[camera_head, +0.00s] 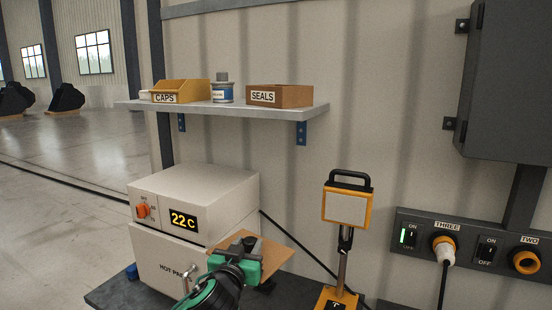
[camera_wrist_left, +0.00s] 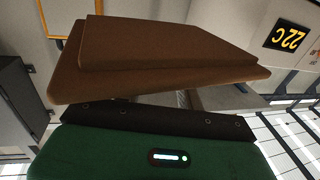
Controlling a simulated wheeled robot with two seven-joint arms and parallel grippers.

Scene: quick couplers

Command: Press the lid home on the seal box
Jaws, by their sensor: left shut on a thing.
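The seal box (camera_head: 294,97) is a brown open-topped box labelled SEALS at the right end of the wall shelf. My left gripper (camera_head: 254,256) is low in the head view, in front of the hot-pack cabinet and well below the shelf. It is shut on a flat brown lid (camera_head: 277,258), apart from the box. In the left wrist view the lid (camera_wrist_left: 165,75) fills the upper middle, a flat board with a smaller raised block on one face. The fingertips on it are partly hidden there. My right gripper is not in view.
A cabinet reading 22C (camera_head: 200,200) stands below left. An orange lamp (camera_head: 346,207) stands to the right. A socket strip (camera_head: 475,245) and a grey wall box (camera_head: 508,80) are further right.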

